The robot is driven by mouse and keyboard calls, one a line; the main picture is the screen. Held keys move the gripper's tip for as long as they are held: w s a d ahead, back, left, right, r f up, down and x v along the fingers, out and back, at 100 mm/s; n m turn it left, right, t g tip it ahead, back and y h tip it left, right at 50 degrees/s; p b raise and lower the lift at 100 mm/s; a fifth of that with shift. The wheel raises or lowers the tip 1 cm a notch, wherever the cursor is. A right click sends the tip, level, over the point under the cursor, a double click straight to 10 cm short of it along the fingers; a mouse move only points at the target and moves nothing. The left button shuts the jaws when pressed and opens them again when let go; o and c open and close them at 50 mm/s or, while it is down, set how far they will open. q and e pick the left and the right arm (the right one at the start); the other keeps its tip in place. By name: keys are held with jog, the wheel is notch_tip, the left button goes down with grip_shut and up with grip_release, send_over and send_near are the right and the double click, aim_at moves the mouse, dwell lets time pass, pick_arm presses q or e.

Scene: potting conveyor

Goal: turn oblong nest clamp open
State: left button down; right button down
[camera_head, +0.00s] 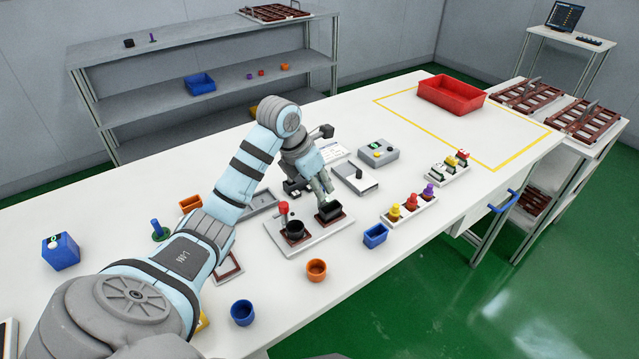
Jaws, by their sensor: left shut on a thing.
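The white fixture plate (302,250) stands on the table and carries two nests. The oblong nest (343,220) holds a black oblong part (331,211). The round nest (294,243) holds a black round part (295,230), with a red-knobbed clamp (283,207) upright behind it. My left gripper (323,194) points down right behind the oblong nest and is shut on the oblong nest clamp, which the fingers mostly hide. I cannot tell the clamp's angle. My right gripper is not in view.
A grey box with buttons (378,152) and a small tray (357,180) lie behind the plate. A blue bin (375,236), an orange cup (317,270) and a holder with coloured plugs (410,211) stand close in front and right. A red crate (452,95) is farther back.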

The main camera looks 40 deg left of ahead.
pick_arm(q)
jog(key=m+h, duration=0.1)
jog(key=m, duration=0.2)
jog(key=shift+a+m+p, duration=0.15)
jog(key=shift+m+p, duration=0.15)
jog(key=shift+p, duration=0.1)
jog(key=m+g+h, duration=0.1)
jog(key=m, duration=0.2)
jog(key=shift+w+m, duration=0.1)
jog(key=shift+m, duration=0.2)
jog(key=m+g+h, duration=0.1)
jog(key=m, duration=0.3)
jog(key=shift+w+g, duration=0.1)
jog(key=shift+g, duration=0.3)
jog(key=m, duration=0.2)
jog(key=m+g, duration=0.1)
jog(key=m, duration=0.1)
jog(key=shift+w+a+m+g+h, duration=0.1)
jog(key=shift+m+g+h, duration=0.2)
jog(key=shift+m, duration=0.1)
jog(key=c, duration=1.5)
grip_release()
jog(key=shift+o, duration=0.2)
